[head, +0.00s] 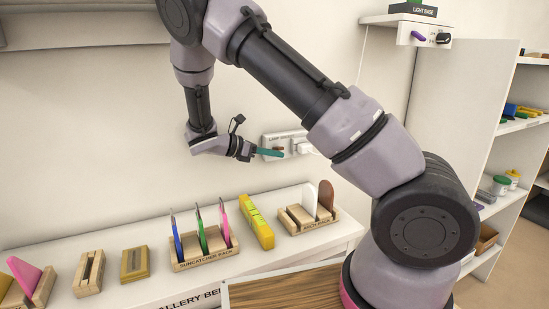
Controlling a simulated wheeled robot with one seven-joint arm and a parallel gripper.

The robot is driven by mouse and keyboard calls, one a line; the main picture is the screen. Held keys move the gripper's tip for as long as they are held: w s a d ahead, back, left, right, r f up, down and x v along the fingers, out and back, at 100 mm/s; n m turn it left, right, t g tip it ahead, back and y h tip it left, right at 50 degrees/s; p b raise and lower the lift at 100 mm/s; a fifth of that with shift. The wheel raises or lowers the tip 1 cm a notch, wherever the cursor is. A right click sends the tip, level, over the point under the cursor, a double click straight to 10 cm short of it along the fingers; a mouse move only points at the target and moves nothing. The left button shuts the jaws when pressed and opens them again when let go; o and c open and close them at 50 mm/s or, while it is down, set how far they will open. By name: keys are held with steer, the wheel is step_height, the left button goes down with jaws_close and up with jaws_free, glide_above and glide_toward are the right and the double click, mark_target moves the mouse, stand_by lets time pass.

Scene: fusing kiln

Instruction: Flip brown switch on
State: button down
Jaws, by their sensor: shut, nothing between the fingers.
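A pale switch panel (273,138) is mounted on the back wall, with printed lettering along its top that is too small to read fully. A small brown switch (279,149) shows at its left part, right at the tip of my gripper. A white switch (303,148) sits to the right of it. My gripper (270,153) has teal fingers, shut and empty, pointing right at the brown switch. I cannot tell whether the tip touches the switch or which way the switch is set. My forearm hides part of the panel's right side.
Below is a white shelf (90,255) with a suncatcher rack (205,259) holding coloured pieces, a yellow level (257,222) and another wooden rack (310,224). Open shelving (490,165) stands at right.

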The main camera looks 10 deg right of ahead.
steer(key=shift+r, duration=0.2)
steer(key=shift+w+r, duration=0.25)
steer(key=shift+r, duration=0.5)
step_height(320, 180, down, 4)
steer(key=s, duration=0.2)
steer(key=w+v, duration=0.1)
steer(key=v, duration=0.8)
steer(key=shift+s+a+f, duration=0.3)
steer(key=shift+a, duration=0.1)
